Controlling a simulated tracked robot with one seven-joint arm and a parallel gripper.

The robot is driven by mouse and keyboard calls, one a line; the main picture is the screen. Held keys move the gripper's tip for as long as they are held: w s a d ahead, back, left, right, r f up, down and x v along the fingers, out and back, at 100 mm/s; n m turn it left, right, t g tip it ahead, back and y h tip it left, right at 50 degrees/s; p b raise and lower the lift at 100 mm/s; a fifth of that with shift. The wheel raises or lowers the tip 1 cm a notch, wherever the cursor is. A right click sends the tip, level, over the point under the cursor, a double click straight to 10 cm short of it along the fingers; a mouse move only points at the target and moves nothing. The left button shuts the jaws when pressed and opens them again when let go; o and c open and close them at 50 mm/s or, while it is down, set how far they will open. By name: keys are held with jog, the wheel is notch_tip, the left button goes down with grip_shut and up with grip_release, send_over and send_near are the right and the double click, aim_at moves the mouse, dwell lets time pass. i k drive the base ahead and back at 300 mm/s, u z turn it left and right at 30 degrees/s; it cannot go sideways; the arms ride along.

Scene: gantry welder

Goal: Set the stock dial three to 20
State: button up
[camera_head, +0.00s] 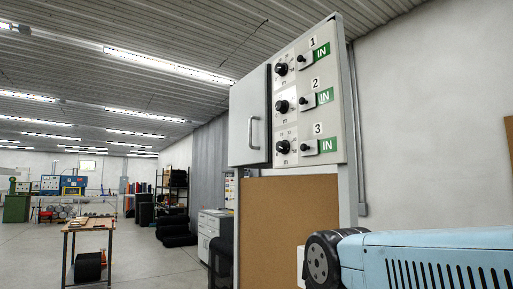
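The control panel (337,150) is a grey-white plate at upper middle right, with three rows labelled 1, 2 and 3. Stock dial three (283,147) is the black knob in the bottom row, left of the number 3 label (318,129) and a green IN label (327,145). Its scale marks are too small to read, so its setting cannot be told. Dial one (281,69) and dial two (282,107) sit above it. A smaller black knob stands right of each dial. My gripper is not in view.
A grey cabinet door (240,125) with a handle stands left of the panel. A brown board (285,215) is below. A wooden table (92,226) and open floor lie at left.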

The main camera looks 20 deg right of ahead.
aim_at(283, 146)
jog(key=z, duration=1)
jog(key=k, duration=1.95)
jog(key=u, duration=0.85)
jog(key=i, duration=1.05)
